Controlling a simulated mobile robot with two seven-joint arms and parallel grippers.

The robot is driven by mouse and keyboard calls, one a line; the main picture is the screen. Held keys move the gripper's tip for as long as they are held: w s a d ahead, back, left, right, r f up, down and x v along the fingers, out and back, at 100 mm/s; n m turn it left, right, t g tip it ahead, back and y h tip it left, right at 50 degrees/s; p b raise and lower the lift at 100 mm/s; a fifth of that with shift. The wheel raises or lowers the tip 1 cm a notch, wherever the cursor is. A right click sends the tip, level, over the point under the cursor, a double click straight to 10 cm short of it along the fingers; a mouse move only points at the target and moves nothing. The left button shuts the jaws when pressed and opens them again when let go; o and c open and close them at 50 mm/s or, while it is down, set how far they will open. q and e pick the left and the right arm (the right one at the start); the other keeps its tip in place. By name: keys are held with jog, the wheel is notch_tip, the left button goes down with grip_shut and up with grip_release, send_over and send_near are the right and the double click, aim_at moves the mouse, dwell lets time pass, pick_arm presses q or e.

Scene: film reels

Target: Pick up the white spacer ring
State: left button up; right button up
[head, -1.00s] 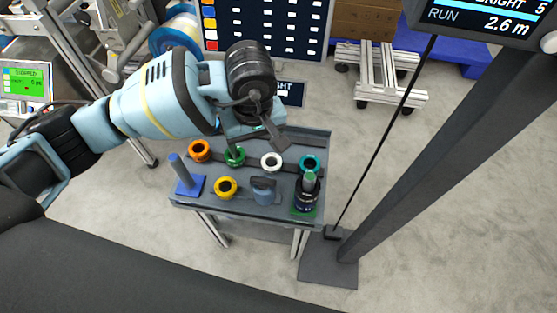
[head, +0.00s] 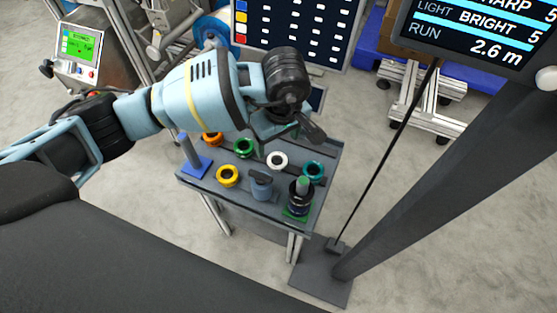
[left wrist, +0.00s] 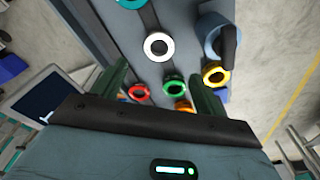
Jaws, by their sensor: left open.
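The white spacer ring (head: 277,160) lies flat on the grey table (head: 235,200), between the green ring (head: 243,148) and the teal ring (head: 313,170). In the left wrist view the white ring (left wrist: 158,46) shows whole, beyond the fingertips and roughly centred between them. My left gripper (head: 288,138) hangs above the far part of the table, apart from the ring. Its two fingers stand wide apart with nothing between them in the left wrist view (left wrist: 160,84). My right gripper is not in view.
An orange ring (head: 212,139), a yellow ring (head: 228,176), a blue peg stand (head: 196,165), a grey-blue object (head: 261,186) and a dark stack with a green top (head: 300,197) share the table. A red ring (left wrist: 139,92) shows in the left wrist view. A dark post (head: 440,160) stands at right.

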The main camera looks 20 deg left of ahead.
aim_at(277, 163)
pick_arm(q)
jog(key=shift+a+f, duration=0.1)
jog(key=shift+f, duration=1.2)
jog(key=shift+w+f+b, duration=0.15)
jog(key=shift+f+b, duration=0.3)
jog(key=shift+f, duration=0.85)
jog(key=shift+w+f+b, duration=0.1)
jog(key=shift+f+b, duration=0.3)
jog(key=shift+f, duration=0.9)
jog(key=shift+c, duration=0.4)
jog(key=c, duration=1)
